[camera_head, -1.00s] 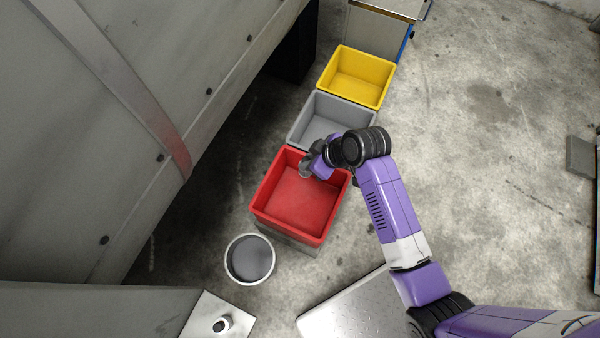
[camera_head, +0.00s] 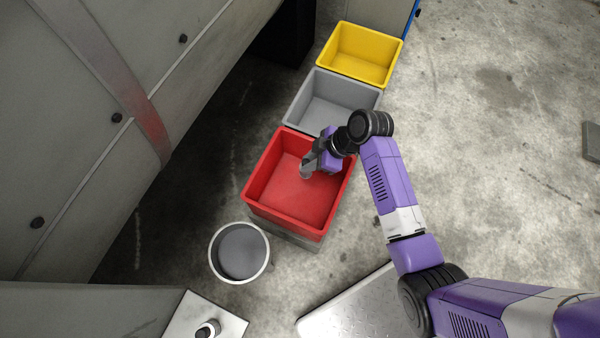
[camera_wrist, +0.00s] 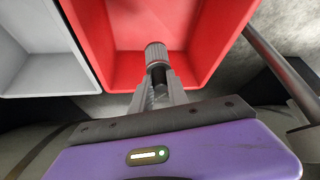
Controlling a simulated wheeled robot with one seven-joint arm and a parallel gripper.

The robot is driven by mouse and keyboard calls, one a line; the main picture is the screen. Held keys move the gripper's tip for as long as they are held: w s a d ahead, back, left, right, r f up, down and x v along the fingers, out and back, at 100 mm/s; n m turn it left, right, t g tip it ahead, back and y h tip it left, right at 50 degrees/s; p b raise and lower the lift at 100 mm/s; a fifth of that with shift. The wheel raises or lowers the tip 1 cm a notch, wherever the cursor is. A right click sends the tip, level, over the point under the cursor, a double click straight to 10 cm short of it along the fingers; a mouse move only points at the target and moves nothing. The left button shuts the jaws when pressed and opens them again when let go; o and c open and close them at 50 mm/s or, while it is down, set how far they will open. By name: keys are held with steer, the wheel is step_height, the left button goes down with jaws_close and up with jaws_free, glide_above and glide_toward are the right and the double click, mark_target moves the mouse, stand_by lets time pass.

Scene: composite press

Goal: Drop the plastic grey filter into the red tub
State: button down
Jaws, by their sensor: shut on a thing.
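The red tub (camera_head: 290,205) stands in the middle of the head view and is empty as far as I see. My gripper (camera_head: 309,162) is over the tub's upper right part, reaching in from the right. It is shut on the grey filter (camera_head: 306,173), a small ribbed grey cylinder. The filter shows more clearly in the wrist view (camera_wrist: 157,54), between the fingers (camera_wrist: 158,88), with the red tub (camera_wrist: 205,40) behind it. I cannot tell the exact height of the filter above the tub floor.
A grey tub (camera_head: 330,105) adjoins the red tub, and a yellow tub (camera_head: 360,55) lies beyond it. A round white-rimmed bin (camera_head: 240,252) stands at the lower left of the red tub. A large grey machine panel (camera_head: 70,110) fills the left. Concrete floor is open at right.

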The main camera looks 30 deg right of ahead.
step_height(320, 180, down, 3)
steer(key=shift+f+b, duration=0.15)
steer(key=shift+b, duration=1.1)
steer(key=c, duration=1.2)
jaws_free()
steer(key=p+v, duration=0.2)
steer(key=v, duration=0.6)
